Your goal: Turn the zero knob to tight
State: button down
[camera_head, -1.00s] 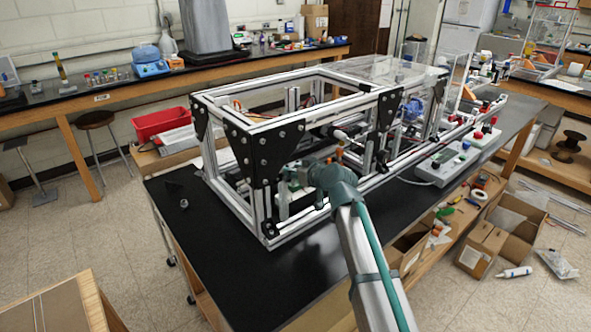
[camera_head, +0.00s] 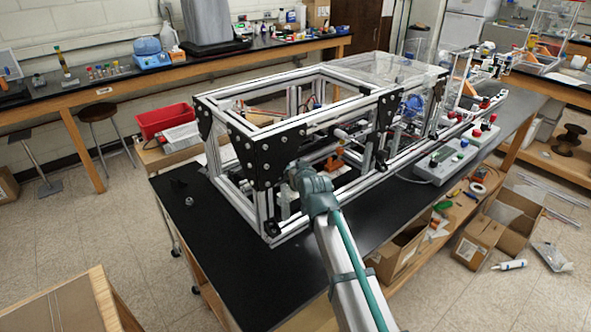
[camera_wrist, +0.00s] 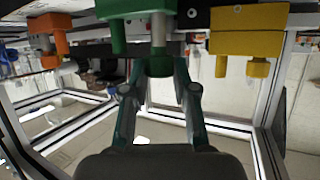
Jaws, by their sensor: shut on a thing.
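In the wrist view, a green block (camera_wrist: 127,8) hangs at the top centre, with a green cylindrical knob (camera_wrist: 160,67) on a stem below it. My gripper (camera_wrist: 161,76) has its two fingers on either side of this green knob and is shut on it. No label or tight mark is readable, so I cannot tell from markings whether this is the zero knob. In the head view my gripper is inside the near-left part of the extrusion frame (camera_head: 262,205), mostly hidden by my wrist and the black corner plate.
Frame bars and black plates (camera_head: 268,155) surround my wrist closely. A grey control box (camera_head: 447,160) stands right of the frame.

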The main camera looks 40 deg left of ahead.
jog(key=c, duration=0.9)
grip_release()
jog(key=shift+d, duration=0.1)
jog(key=v, duration=1.2)
